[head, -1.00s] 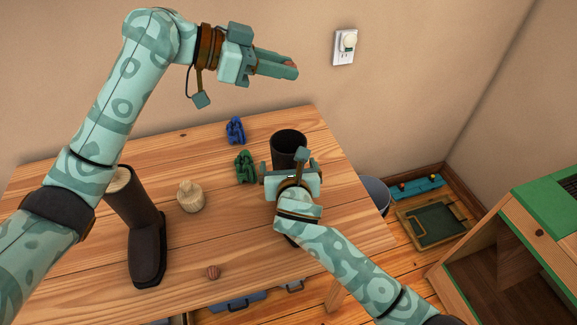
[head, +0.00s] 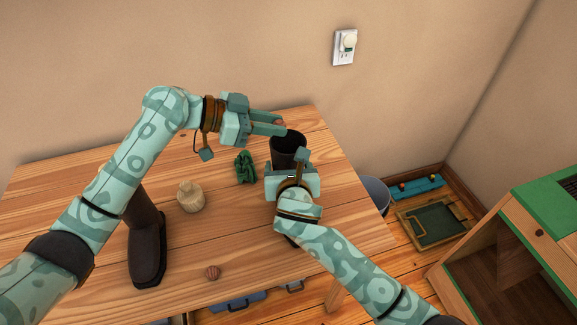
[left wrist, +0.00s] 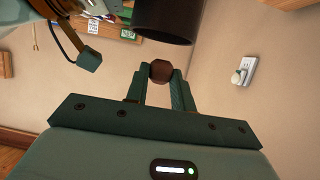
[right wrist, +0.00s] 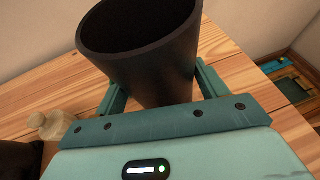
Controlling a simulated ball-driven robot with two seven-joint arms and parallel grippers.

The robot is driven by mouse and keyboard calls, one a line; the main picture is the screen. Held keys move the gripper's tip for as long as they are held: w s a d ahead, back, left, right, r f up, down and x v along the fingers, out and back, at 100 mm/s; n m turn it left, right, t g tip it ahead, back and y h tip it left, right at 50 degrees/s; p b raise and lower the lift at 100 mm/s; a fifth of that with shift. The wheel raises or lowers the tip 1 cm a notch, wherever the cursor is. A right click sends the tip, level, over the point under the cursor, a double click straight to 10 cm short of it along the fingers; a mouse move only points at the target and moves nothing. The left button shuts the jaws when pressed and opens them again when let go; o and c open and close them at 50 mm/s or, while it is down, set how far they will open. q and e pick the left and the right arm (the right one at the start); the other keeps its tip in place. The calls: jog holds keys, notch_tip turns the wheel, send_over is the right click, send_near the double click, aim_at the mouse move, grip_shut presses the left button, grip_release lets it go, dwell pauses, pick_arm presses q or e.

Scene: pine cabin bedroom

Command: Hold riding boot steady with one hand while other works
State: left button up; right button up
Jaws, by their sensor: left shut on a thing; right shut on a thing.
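A dark riding boot (head: 288,146) stands at the right part of the table with its open top up. My right gripper (head: 291,170) is shut on its shaft; the right wrist view shows the shaft (right wrist: 150,60) between the fingers. My left gripper (head: 284,126) is shut on a small brown ball (left wrist: 160,70), close to the boot's rim. The left wrist view shows the boot (left wrist: 168,18) just beyond the ball. A second dark boot (head: 147,245) stands at the left, its top hidden behind my left arm. The held boot's foot is mostly hidden by my right arm.
A green figure-like object (head: 245,167) and a pale wooden knob-shaped piece (head: 190,197) stand mid-table. A bin (head: 375,192) stands right of the table. The table's middle front has free room.

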pick_arm(q)
jog(key=shift+f, duration=1.6)
jog(key=o, duration=1)
jog(key=v, duration=1.2)
